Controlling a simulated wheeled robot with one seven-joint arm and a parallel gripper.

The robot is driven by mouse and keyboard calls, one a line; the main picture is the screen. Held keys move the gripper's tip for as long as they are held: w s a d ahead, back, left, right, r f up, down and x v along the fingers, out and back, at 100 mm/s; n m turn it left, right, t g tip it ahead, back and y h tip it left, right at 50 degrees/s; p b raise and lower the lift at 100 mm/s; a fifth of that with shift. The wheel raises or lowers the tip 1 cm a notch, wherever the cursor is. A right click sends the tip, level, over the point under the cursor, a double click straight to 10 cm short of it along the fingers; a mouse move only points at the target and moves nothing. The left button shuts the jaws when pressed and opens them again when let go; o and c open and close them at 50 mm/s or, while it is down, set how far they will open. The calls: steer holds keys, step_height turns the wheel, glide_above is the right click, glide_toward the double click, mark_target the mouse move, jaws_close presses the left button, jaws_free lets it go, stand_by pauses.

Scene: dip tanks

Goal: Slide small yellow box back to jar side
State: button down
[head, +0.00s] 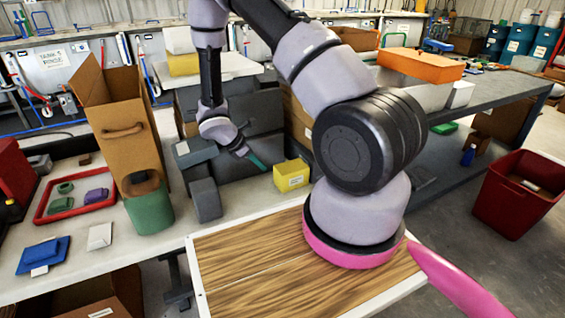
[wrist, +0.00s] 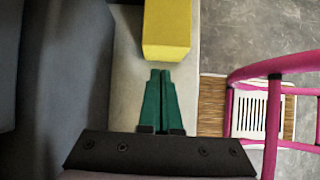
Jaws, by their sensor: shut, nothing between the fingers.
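The small yellow box (head: 291,175) stands on the pale bench near its right end, with a white label on its front. It also shows in the wrist view (wrist: 167,30), straight ahead of the fingertips. My gripper (head: 262,167) has green fingers that are closed together and empty. Its tips (wrist: 160,74) point at the near face of the yellow box, with a small gap showing between.
A grey block (head: 205,200) stands between the green container and my gripper. Large dark grey bins (head: 250,120) rise behind the gripper and wall off the left of the wrist view. A wood-topped surface (head: 250,265) lies in front. A red bin (head: 515,195) stands at right.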

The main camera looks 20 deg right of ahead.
glide_toward(295, 165)
steer(key=x, duration=0.5)
steer(key=shift+w+d, duration=0.25)
steer(key=shift+d, duration=0.2)
steer(key=shift+d+f, duration=0.2)
steer(key=shift+d, duration=0.1)
steer(key=shift+f, duration=0.55)
steer(key=shift+s+a, duration=0.1)
